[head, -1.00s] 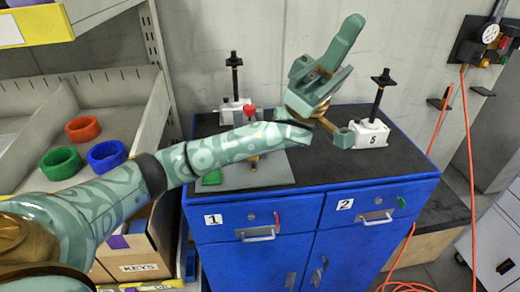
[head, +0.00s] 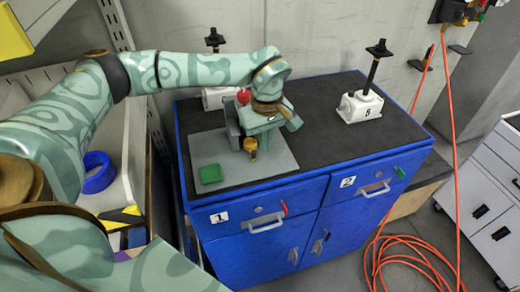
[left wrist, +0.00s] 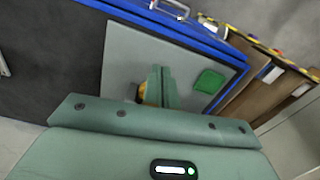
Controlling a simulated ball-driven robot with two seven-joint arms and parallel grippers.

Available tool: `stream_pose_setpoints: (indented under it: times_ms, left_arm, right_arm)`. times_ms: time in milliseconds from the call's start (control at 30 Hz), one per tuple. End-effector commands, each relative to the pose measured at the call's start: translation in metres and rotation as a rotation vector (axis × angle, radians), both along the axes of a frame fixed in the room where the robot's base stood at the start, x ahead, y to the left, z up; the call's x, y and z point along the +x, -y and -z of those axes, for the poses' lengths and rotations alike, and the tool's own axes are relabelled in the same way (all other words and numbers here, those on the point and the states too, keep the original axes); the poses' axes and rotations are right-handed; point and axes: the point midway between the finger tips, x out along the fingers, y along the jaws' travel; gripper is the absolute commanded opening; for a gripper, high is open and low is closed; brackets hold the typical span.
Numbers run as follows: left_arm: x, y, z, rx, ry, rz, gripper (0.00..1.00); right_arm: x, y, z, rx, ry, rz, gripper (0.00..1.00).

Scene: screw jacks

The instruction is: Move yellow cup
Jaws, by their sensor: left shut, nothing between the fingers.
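A small yellow piece (head: 250,145), which I take to be the yellow cup, shows at the grey plate (head: 268,160) on the blue cabinet. It is partly hidden by my left gripper (head: 266,128), which points down over the plate. In the left wrist view the yellow piece (left wrist: 143,92) shows just left of my left gripper's fingers (left wrist: 162,82). The fingers are together with nothing between them. I cannot tell whether they touch the yellow piece. My right gripper is not in view.
A green square dish (head: 211,174) sits on the plate's left corner. A red knob (head: 243,96) is close behind my gripper. A white jack marked 5 (head: 360,106) stands on the right of the blue cabinet (head: 300,218), with bare black top around it.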

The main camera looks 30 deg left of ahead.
Motion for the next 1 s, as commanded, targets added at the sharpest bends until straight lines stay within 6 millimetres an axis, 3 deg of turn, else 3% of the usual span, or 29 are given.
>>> stream_pose_setpoints:
  times_ms: [233, 533, 733, 1000]
  left_arm:
    - [-0.001, 0.000, 0.036, -0.002, -0.005, 0.003, 0.00]
    - [-0.001, 0.000, 0.100, -0.004, -0.004, 0.002, 0.00]
    - [0.016, -0.025, 0.097, -0.001, 0.000, 0.000, 0.00]
    - [0.022, -0.034, 0.098, -0.003, 0.001, 0.003, 0.00]
  right_arm:
    - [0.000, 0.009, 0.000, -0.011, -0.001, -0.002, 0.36]
    - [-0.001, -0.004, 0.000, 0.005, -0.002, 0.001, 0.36]
    - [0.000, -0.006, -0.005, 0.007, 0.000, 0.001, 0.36]
    - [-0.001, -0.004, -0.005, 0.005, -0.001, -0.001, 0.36]
